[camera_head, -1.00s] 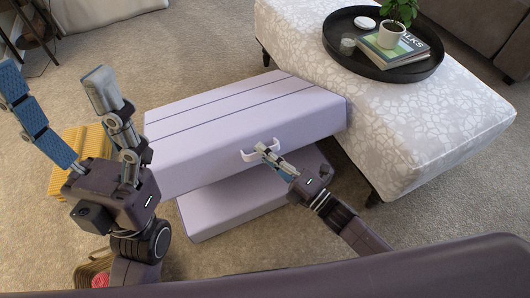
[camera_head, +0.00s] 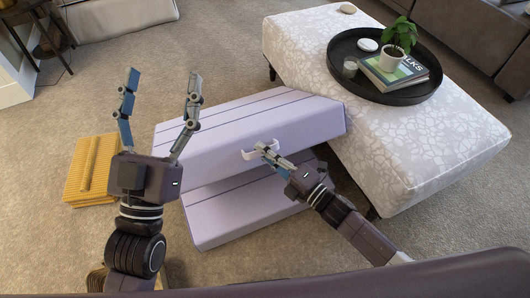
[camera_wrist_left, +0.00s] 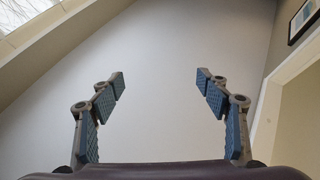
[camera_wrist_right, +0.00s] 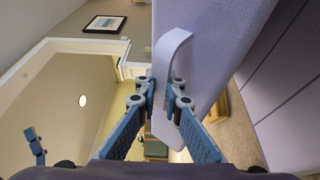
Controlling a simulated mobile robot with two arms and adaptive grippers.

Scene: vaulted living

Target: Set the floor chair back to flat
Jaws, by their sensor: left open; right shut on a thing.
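The lilac floor chair (camera_head: 235,135) stands on the carpet in the head view, its striped back panel tilted up over the lower seat panel (camera_head: 240,213). A pale strap handle (camera_head: 262,149) sits on the back's front edge. My right gripper (camera_head: 266,150) is shut on this handle; the right wrist view shows the handle (camera_wrist_right: 170,55) between its fingertips. My left gripper (camera_head: 161,88) is open and empty, raised in front of the chair's left end.
A patterned ottoman (camera_head: 440,150) stands close to the chair's right end, with a black tray (camera_head: 400,97) holding a plant, books and small items. A yellow ribbed object (camera_head: 93,170) lies on the carpet at left. Carpet behind the chair is clear.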

